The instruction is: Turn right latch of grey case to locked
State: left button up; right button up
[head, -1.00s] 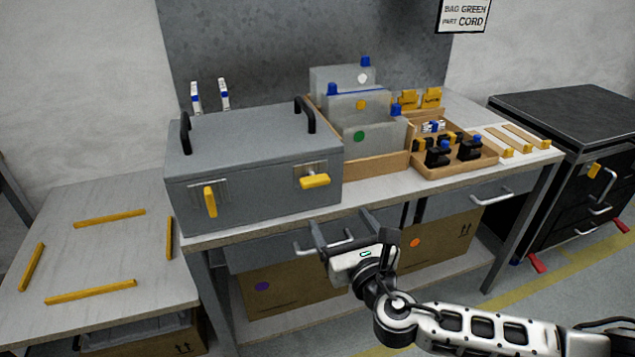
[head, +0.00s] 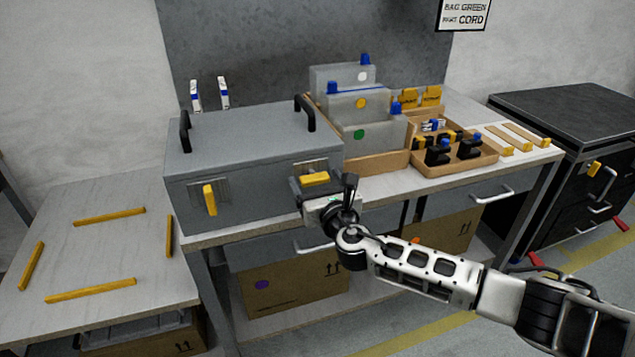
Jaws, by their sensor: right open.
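The grey case (head: 255,195) stands on the left part of the bench, lid down, with two black handles on top. Its left latch (head: 210,199) is a yellow lever pointing up and down. Its right latch (head: 315,179) is a yellow lever lying about level, slightly tilted. My right gripper (head: 322,187) is open at the case's front, with its fingers on either side of the right latch. I cannot tell whether the fingers touch the lever. My left gripper is not in view.
A wooden tray (head: 455,168) with black and blue parts stands right of grey bags (head: 370,140) in a wooden box. A lower table (head: 95,255) with yellow strips is at the left. A black cabinet (head: 570,110) stands at the right.

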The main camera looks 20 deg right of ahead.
jog(key=shift+c, duration=0.3)
jog(key=c, duration=0.9)
jog(key=shift+c, duration=0.2)
